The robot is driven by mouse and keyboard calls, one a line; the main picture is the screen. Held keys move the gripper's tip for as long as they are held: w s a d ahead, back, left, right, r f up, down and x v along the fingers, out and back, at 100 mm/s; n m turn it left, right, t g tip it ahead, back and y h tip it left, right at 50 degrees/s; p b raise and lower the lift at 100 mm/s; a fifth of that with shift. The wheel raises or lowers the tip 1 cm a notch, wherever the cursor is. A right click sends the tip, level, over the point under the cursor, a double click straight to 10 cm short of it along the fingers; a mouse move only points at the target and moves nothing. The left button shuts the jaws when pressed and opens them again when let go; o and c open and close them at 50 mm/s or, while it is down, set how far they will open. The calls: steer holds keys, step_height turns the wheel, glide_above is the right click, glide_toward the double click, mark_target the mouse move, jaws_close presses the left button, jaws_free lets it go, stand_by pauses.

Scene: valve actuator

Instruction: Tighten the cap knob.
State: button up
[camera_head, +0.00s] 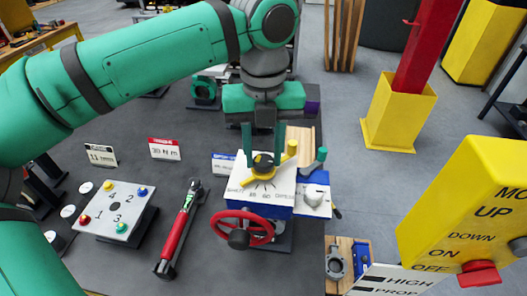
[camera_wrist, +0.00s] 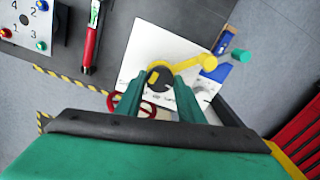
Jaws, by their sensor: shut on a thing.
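The valve actuator has a white top plate (camera_head: 238,184) with printed marks. On it sits the dark cap knob (camera_head: 263,161), with a yellow ring and a yellow lever (camera_head: 290,149) reaching to the right. In the wrist view the cap knob (camera_wrist: 158,78) shows between my fingers, and the yellow lever (camera_wrist: 196,62) points to the upper right. My gripper (camera_head: 264,152) comes down from above, its two green fingers shut on the knob's sides. The fingers of my gripper (camera_wrist: 170,90) hide part of the knob in the wrist view.
A red handwheel (camera_head: 242,229) is on the actuator's front, with a green-tipped lever (camera_head: 318,158) at its right. A red-handled wrench (camera_head: 179,229) and a numbered button panel (camera_head: 115,210) lie left. A yellow control box (camera_head: 478,215) stands in the right foreground.

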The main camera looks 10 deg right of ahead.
mark_target(264, 160)
steer(key=m, duration=0.3)
steer(key=shift+m, duration=0.3)
steer(key=m, duration=0.4)
steer(key=shift+m, duration=0.3)
steer(key=m, duration=0.4)
steer(key=shift+m, duration=1.9)
steer(key=o, duration=1.1)
steer(key=shift+c, duration=0.2)
step_height(264, 160, up, 11)
